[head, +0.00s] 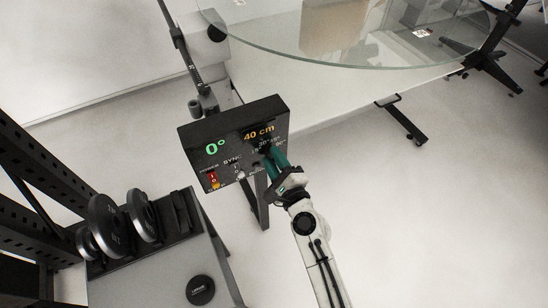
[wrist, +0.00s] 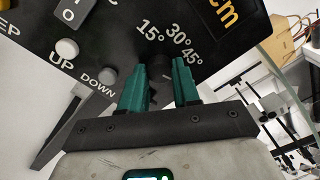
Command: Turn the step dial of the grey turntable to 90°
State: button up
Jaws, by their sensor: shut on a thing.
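The black control panel (head: 232,140) fills the middle of the head view and the top of the wrist view. It reads a green 0° and an orange 40 cm. The dark step dial (wrist: 159,68) is ringed by marks, with 15°, 30° and 45° legible in the wrist view. My gripper (head: 272,156) has its green fingers at the dial, one on each side. In the wrist view the gripper (wrist: 160,82) is shut on the dial, which the fingers partly hide. I cannot make out where the dial points.
A red switch (head: 213,179) and light UP (wrist: 67,48) and DOWN (wrist: 108,75) buttons sit left of the dial. A large round glass top (head: 345,45) lies behind. The floor at right is clear.

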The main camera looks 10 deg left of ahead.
jog(key=shift+d+f+m, duration=0.1)
jog(key=shift+m, duration=0.3)
jog(key=o, duration=1.1)
jog(key=shift+c, duration=0.2)
jog(key=v, duration=1)
jog(key=shift+s+d+b, duration=0.15)
jog(key=shift+s+b, duration=0.2)
